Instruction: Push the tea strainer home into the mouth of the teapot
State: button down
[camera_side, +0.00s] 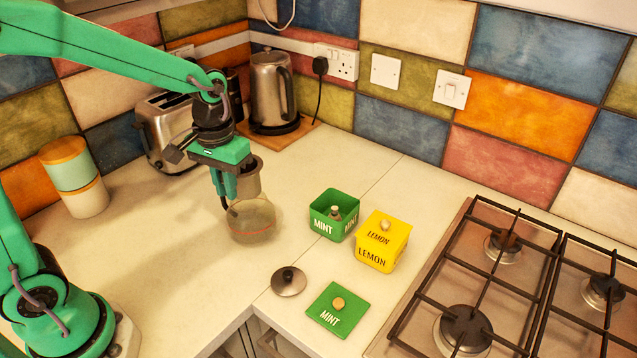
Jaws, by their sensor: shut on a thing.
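The tea strainer (247,180) is a grey metal cup. My gripper (229,193) is shut on it at its left side and holds it upright. The teapot (252,222) is clear glass with a thin red line around its body, and it stands on the counter. The strainer is directly above the teapot, its lower end close to the mouth. I cannot tell whether that end is inside the mouth or just over it. My gripper's fingers partly hide the strainer's left side and the left of the mouth.
A round metal lid (289,281) and a green mint lid (338,310) lie in front. An open green mint box (325,222) and a yellow lemon box (375,252) stand to the right, before the hob (480,285). A kettle (268,90), toaster (165,125) and canister (75,175) stand behind.

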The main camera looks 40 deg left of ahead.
jog(key=shift+f, duration=0.6)
jog(key=shift+f, duration=3.9)
dwell(1.8)
jog(key=c, duration=1.4)
grip_release()
jog(key=shift+o, duration=0.2)
jog(key=shift+r, duration=0.1)
notch_tip(320, 180, up, 8)
jog(key=shift+f, duration=0.2)
